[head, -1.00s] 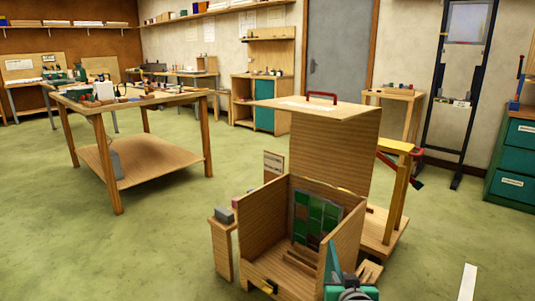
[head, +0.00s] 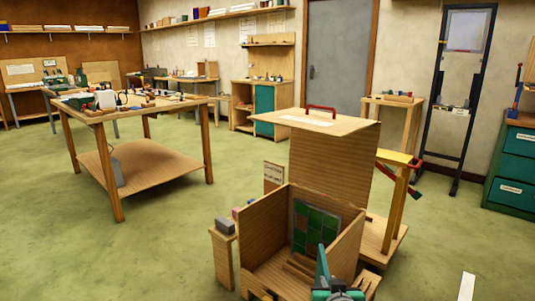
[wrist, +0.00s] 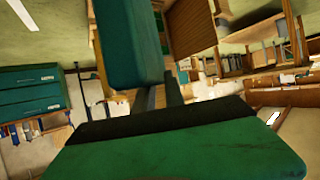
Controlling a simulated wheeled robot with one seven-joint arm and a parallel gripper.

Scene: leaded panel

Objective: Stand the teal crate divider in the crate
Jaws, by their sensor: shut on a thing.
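The open wooden crate (head: 262,222) stands low in the middle of the head view. A leaded panel (head: 315,229) of green panes stands upright inside it at the back. The teal crate divider (head: 322,263) shows as a narrow upright piece over the crate's front right part. My gripper (head: 337,288) is below it at the bottom edge. In the wrist view, the dark fingers of my gripper (wrist: 160,92) are shut on the teal divider (wrist: 130,45). I cannot tell whether the divider touches the crate; its lower part is hidden by my gripper.
A plywood box with a red handle (head: 320,109) rises right behind the crate. A small wooden stand (head: 222,262) is close on the left, and a yellow-topped trestle (head: 397,200) on the right. The workbench (head: 135,172) is farther left. Green floor is free between them.

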